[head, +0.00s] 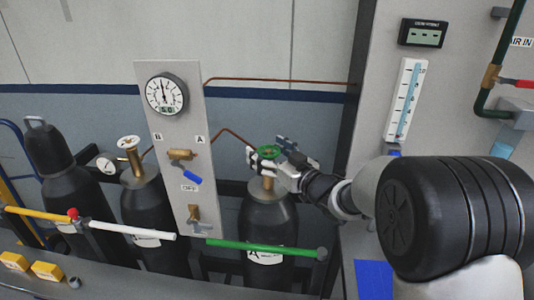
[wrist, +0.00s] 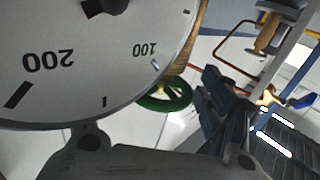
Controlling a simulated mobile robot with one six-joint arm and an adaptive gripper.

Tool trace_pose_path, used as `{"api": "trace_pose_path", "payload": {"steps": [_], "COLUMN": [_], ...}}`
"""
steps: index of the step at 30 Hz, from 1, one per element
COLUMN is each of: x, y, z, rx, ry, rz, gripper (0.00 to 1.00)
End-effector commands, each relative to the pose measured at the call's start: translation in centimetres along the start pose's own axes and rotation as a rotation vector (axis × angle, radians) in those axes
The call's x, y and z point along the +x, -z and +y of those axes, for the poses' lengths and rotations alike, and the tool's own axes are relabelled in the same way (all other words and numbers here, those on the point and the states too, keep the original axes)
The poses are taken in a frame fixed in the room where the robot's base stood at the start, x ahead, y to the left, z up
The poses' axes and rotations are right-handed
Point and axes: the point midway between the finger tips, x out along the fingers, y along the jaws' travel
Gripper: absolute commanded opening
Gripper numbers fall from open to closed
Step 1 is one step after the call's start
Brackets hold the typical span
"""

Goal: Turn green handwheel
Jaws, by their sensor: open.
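The green handwheel (head: 267,152) sits on the brass valve of the right black cylinder (head: 268,222). My gripper (head: 266,149) is open at the handwheel, one finger towards its left side and the other at its upper right. In the wrist view the green handwheel (wrist: 166,98) shows partly behind a large gauge dial (wrist: 75,55), with one dark finger just right of it. The other finger is hidden there. I cannot tell whether either finger touches the rim.
A grey panel (head: 170,115) with a round gauge (head: 166,94) and valves stands left of the handwheel. Another cylinder with a white handwheel (head: 128,143) is further left. A green bar (head: 262,248) crosses in front of the right cylinder. A copper pipe (head: 232,134) runs close behind.

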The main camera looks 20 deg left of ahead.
Motion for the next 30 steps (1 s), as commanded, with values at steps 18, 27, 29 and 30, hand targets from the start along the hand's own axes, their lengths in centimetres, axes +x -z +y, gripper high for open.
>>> {"api": "trace_pose_path", "payload": {"steps": [18,27,29,30], "x": [0.35,0.34,0.34,0.34], "y": [0.05,0.05,0.05,0.05], "z": [0.01,0.0,0.0,0.0], "rx": [0.0,0.0,0.0,0.0], "ry": [0.0,0.0,0.0,0.0], "rz": [0.001,0.001,0.001,0.0], "gripper": [0.55,0.35,0.31,0.29]}}
